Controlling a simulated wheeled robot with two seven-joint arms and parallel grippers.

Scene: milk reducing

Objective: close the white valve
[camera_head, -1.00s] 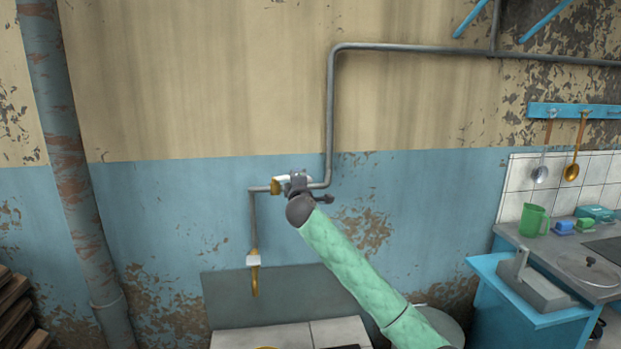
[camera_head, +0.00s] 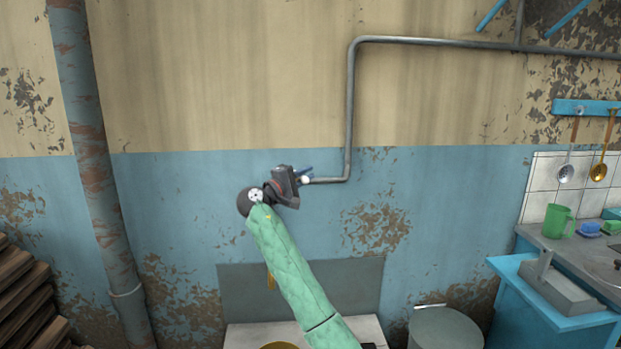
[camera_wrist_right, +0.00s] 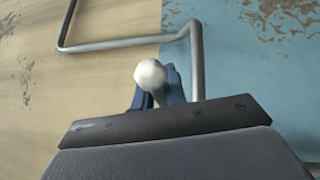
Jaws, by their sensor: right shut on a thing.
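The white valve's rounded white end (camera_wrist_right: 150,73) shows between the two blue fingers of my right gripper (camera_wrist_right: 157,92) in the right wrist view. In the head view only a small white bit of it (camera_head: 305,180) shows at the fingertips, at the left end of the grey wall pipe (camera_head: 328,181). My right gripper (camera_head: 304,173) is shut on the valve, its arm reaching up from below. The gripper and wrist hide most of the valve and the brass part beside it. My left gripper is not in view.
The grey pipe rises along the wall and turns right. A thick rusty pipe (camera_head: 92,150) stands at left, with stacked wood (camera_head: 25,295) beside it. A blue cabinet (camera_head: 550,310) and counter with a green mug (camera_head: 557,221) are at right. The wall around the valve is clear.

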